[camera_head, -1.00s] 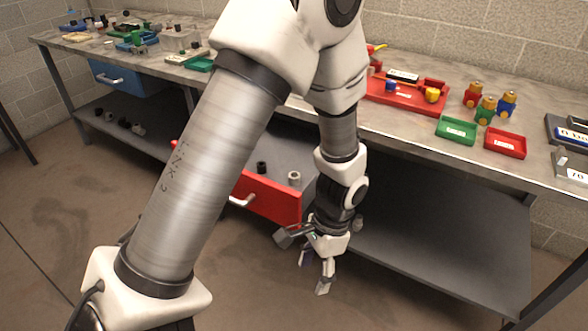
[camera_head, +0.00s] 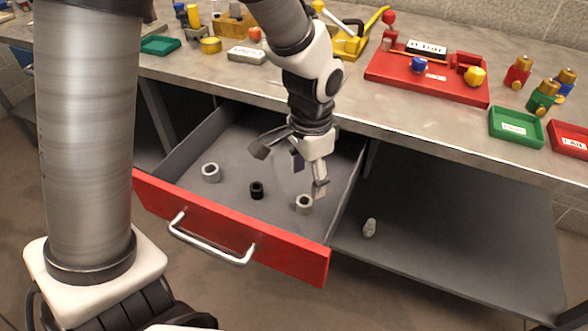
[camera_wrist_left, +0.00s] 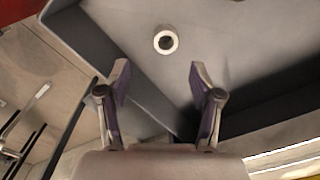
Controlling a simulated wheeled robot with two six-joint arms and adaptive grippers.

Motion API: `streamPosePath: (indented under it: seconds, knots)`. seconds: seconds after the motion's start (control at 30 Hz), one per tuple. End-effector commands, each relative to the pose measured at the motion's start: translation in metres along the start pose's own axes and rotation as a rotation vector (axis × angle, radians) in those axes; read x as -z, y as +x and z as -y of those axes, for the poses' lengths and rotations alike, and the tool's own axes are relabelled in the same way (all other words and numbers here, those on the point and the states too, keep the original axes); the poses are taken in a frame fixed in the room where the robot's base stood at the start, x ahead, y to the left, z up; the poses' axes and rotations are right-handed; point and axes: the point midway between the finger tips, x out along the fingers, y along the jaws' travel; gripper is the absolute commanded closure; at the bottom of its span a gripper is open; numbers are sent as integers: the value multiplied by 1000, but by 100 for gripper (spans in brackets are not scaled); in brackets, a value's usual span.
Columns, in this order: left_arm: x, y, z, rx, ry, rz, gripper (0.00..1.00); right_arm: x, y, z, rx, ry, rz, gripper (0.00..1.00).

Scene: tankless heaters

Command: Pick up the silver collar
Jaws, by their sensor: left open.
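An open red-fronted drawer (camera_head: 285,257) holds two ring-shaped, silver-grey collars and a black one (camera_head: 257,190). One silver collar (camera_head: 304,204) is near the drawer's right front corner; the other, a wider grey collar (camera_head: 210,172), is at the left. I cannot tell for sure which of the two is meant. My left gripper (camera_head: 309,175) is open and empty over the right part of the drawer, close to the right collar. In the left wrist view a pale collar (camera_wrist_left: 165,40) lies beyond the open fingertips (camera_wrist_left: 159,72), apart from them. My right gripper is out of view.
The drawer's side walls and the bench edge (camera_head: 390,132) behind confine the space. A red tray (camera_head: 400,85) and green tray (camera_head: 516,127) stand on the bench. A small pale object (camera_head: 369,228) is on the lower shelf (camera_head: 450,230) at right.

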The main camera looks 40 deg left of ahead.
Motion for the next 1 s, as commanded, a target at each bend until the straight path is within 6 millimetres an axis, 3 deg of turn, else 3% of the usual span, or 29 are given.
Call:
streamPosePath:
  seconds: [0.03,0.33,0.53,0.8,0.83,0.87,1.0]
  knots:
    - [0,10,0,0,0,0,35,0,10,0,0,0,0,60]
    - [-1,45,-1,-2,0,3,35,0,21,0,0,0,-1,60]
    - [-1,81,-2,-2,-1,3,35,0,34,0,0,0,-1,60]
    - [-1,87,-2,-1,-1,0,35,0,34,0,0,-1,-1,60]
    - [-1,87,-2,-1,0,0,39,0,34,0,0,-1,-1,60]
    - [-1,87,-2,-1,0,0,49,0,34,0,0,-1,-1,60]
    - [-1,87,-2,-1,0,0,99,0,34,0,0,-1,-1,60]
